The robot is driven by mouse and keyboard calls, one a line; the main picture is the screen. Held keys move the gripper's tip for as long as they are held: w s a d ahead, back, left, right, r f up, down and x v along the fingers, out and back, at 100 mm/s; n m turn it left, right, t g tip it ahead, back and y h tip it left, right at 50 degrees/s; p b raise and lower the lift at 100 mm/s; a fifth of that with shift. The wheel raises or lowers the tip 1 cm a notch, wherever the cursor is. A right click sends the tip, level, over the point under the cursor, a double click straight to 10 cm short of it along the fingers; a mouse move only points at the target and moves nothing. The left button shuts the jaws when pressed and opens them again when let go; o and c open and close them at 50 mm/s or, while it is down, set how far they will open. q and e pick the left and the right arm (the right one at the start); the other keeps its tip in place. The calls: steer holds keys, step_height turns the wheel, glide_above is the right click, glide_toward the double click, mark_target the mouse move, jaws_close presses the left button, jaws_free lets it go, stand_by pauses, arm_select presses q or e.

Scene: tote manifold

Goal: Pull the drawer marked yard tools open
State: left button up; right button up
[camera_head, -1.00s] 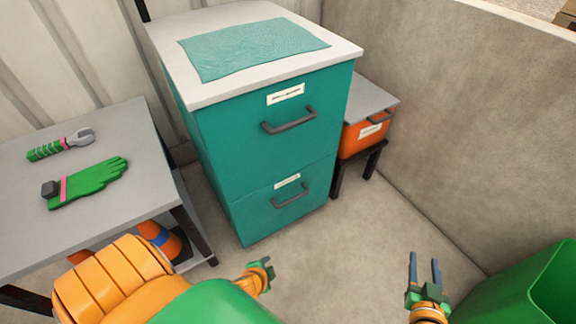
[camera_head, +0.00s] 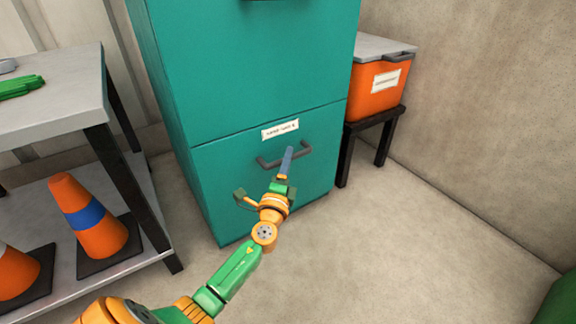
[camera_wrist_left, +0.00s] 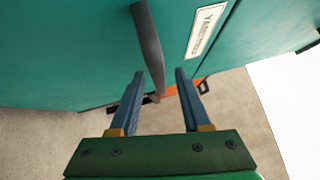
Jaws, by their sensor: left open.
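The teal cabinet's lower drawer (camera_head: 225,185) is shut. It has a grey bar handle (camera_head: 270,161) and a white label (camera_head: 280,130); in the left wrist view the label (camera_wrist_left: 205,30) seems to begin with "YARD". My left gripper (camera_head: 288,160) is at the lower drawer's handle, its blue fingers overlapping the bar. In the left wrist view its open fingers (camera_wrist_left: 160,78) show on either side of the handle's near end (camera_wrist_left: 149,50). I cannot tell whether they touch the bar. My right gripper is out of view.
A grey table (camera_head: 60,115) stands left, with orange cones (camera_head: 92,222) on its lower shelf. An orange box (camera_head: 375,88) on a dark stand is right of the cabinet, near the wall. A green bin edge (camera_head: 562,300) shows at lower right. The floor before the drawer is clear.

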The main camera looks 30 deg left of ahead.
arm_select(q)
steer(key=shift+w+a, duration=0.25)
steer(key=shift+w, duration=0.35)
jaws_close()
stand_by(1.0)
